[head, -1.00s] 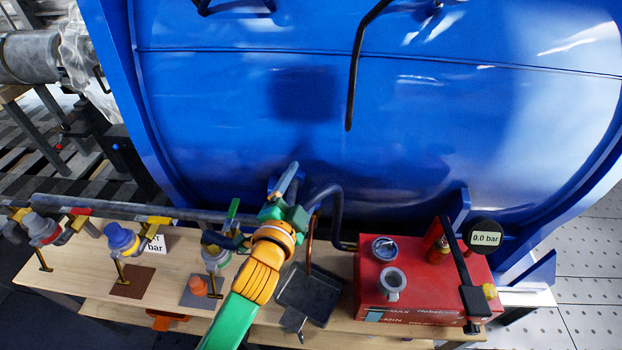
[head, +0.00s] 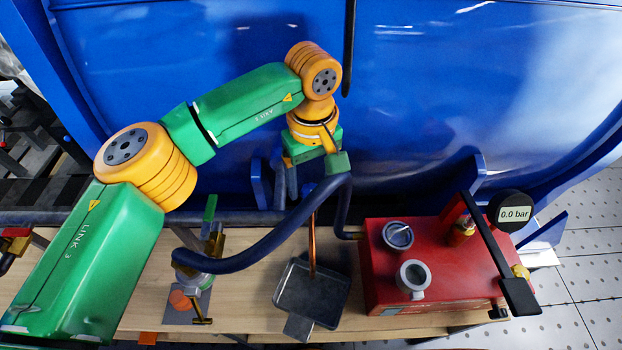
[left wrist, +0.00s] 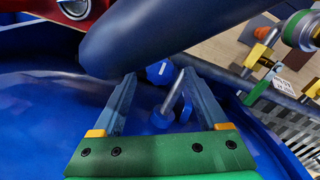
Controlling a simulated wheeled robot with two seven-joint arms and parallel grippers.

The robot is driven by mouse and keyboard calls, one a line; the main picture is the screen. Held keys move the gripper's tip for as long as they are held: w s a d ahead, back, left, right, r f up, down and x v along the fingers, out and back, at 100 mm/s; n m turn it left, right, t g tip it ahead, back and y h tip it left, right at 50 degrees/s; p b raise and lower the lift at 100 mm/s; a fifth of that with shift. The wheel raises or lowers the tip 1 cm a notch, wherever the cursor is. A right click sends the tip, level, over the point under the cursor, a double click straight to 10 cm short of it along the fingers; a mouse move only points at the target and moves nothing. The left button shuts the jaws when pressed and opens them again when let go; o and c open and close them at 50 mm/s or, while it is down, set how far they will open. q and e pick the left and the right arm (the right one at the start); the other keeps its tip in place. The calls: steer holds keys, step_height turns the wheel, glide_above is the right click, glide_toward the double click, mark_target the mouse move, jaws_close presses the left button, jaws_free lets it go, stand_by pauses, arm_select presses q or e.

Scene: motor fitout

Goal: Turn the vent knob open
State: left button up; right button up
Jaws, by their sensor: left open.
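My left gripper (left wrist: 158,74) is open in the left wrist view, with a finger on each side. In the head view the gripper (head: 287,180) points down in front of the blue tank, above the bench's back edge. A small blue knob (left wrist: 160,72) shows between the fingertips in the left wrist view, beyond them. I cannot tell for certain that it is the vent knob, nor whether a finger touches it. A grey rod (left wrist: 173,92) with a blue end also shows between the fingers. A thick dark blue hose (left wrist: 150,38) crosses close to the fingertips and hides part of the scene.
The hose (head: 262,250) runs from a valve fitting (head: 197,268) past my gripper. A red pump box (head: 385,270) with a gauge (head: 515,213) reading 0.0 bar stands at right. A dark tray (head: 310,295) lies on the bench. The blue tank (head: 420,110) fills the back.

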arm_select(q)
steer(key=shift+w+f, duration=0.1)
steer(key=shift+f, duration=0.45)
steer(key=shift+w+a+f, duration=0.15)
steer(key=shift+f, duration=0.2)
steer(key=shift+r, duration=0.1)
steer(key=c, duration=0.6)
jaws_close()
